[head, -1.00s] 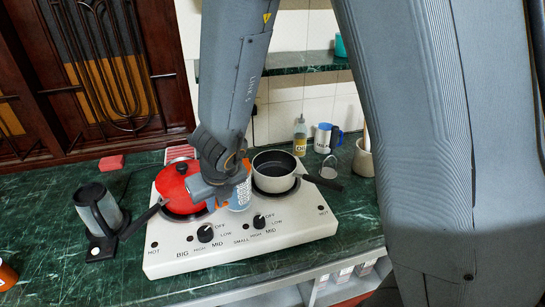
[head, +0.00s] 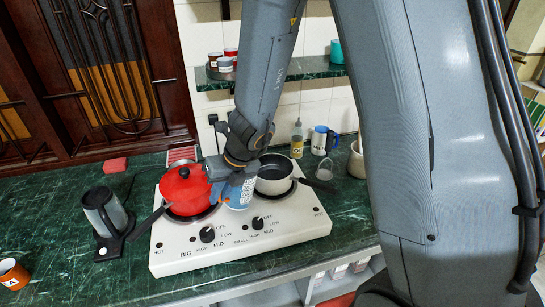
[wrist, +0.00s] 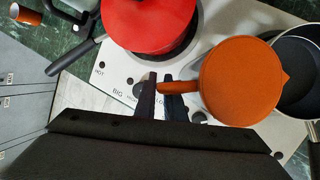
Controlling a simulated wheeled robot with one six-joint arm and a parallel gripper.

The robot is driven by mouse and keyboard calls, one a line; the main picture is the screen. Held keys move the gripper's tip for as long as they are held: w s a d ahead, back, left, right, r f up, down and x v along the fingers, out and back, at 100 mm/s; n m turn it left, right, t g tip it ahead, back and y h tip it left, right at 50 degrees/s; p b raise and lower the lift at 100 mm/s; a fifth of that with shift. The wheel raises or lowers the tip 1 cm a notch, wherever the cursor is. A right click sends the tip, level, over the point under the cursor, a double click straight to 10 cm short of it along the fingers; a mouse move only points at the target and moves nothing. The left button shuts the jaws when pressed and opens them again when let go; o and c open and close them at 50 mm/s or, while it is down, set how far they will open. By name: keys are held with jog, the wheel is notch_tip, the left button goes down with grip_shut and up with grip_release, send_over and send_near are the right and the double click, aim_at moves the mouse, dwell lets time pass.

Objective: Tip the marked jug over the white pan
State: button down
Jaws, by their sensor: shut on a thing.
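The jug (head: 237,189) has a blue label and a pale body in the head view. In the wrist view the jug (wrist: 238,84) shows as a round orange shape with a small spout at its right and an orange handle at its left. My gripper (wrist: 163,90) is shut on that handle; in the head view my gripper (head: 214,170) partly hides the jug. The jug is held over the stove, in front of and to the left of the white pan (head: 272,184), and looks tilted. The white pan (wrist: 304,82) is dark inside and partly covered by the jug in the wrist view.
A red lidded pot (head: 183,188) sits on the left burner of the white stove (head: 200,255), close beside my gripper. A grey jug-like container (head: 104,212) stands left of the stove. An orange cup (head: 12,275) is at far left. A bottle and mug stand behind, right.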

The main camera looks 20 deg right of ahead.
jog(key=shift+w+d+r+g+y+p, duration=0.35)
jog(key=shift+d+r+g+y+p, duration=0.2)
jog(key=shift+r+y, duration=0.2)
jog(key=shift+w+d, duration=0.1)
jog(key=shift+d, duration=0.05)
jog(key=shift+r+y, duration=0.2)
jog(key=shift+y, duration=0.05)
jog(key=shift+w+d+r+m+g+y+p, duration=0.15)
jog(key=shift+d+r+y+p, duration=0.15)
jog(key=shift+r, duration=0.25)
jog(key=shift+w+d+r+m+g+y+p, duration=0.15)
jog(key=shift+d+r+p, duration=0.1)
jog(key=shift+r+p, duration=0.25)
jog(key=shift+w+d+r+m+g+y+p, duration=0.15)
jog(key=shift+d+r+y+p, duration=0.15)
jog(key=shift+r, duration=0.3)
jog(key=shift+w+d+r+g+y, duration=0.25)
jog(key=shift+d+g+y, duration=0.1)
jog(key=shift+y, duration=0.3)
jog(key=shift+w+d+r+m+g+y, duration=0.15)
jog(key=shift+d+r+g+y, duration=0.1)
jog(key=shift+r+y, duration=0.25)
jog(key=shift+w+d+r+m+g+y, duration=0.1)
jog(key=shift+d+r+m+y, duration=0.2)
jog(key=shift+r, duration=0.35)
jog(key=shift+w+d+r+g+y, duration=0.15)
jog(key=shift+r+g+y, duration=0.05)
jog(key=shift+r+y, duration=0.35)
dwell(2.2)
